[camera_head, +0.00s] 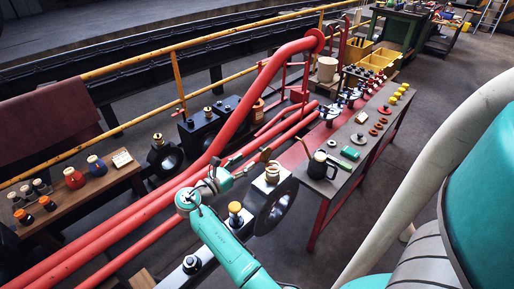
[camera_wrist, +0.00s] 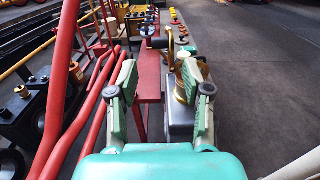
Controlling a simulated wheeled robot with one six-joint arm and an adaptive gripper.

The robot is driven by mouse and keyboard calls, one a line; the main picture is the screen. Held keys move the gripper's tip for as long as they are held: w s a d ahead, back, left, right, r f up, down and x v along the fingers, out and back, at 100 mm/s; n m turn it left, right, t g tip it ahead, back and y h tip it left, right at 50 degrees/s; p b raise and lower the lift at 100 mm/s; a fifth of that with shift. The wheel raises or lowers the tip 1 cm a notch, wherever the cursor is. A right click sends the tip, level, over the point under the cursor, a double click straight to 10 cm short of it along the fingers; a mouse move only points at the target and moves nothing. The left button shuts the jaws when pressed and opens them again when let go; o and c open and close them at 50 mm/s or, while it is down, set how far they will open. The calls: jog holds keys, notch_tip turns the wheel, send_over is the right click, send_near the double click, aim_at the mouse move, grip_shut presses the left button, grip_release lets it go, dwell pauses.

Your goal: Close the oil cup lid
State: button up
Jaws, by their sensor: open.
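The brass oil cup (camera_head: 272,174) stands on a dark bearing block with a large round bore. Its lid (camera_head: 266,154) stands up, open, at the cup's rim. In the wrist view the cup (camera_wrist: 181,92) is partly hidden behind my right finger, and the raised lid (camera_wrist: 170,45) shows above it. My gripper (camera_head: 236,174) is left of the cup in the head view, apart from it. In the wrist view my gripper (camera_wrist: 160,75) has its fingers spread, with nothing between them.
A yellow-capped fitting (camera_head: 235,208) stands nearer me. Red pipes (camera_head: 150,208) run along the left. A workbench (camera_head: 345,180) to the right holds a dark can (camera_head: 318,165), a green block (camera_head: 349,153) and several small parts. Open floor lies right of the bench.

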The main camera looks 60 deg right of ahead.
aim_at(261, 150)
jog(key=x, duration=1)
jog(key=shift+w, duration=0.1)
grip_shut()
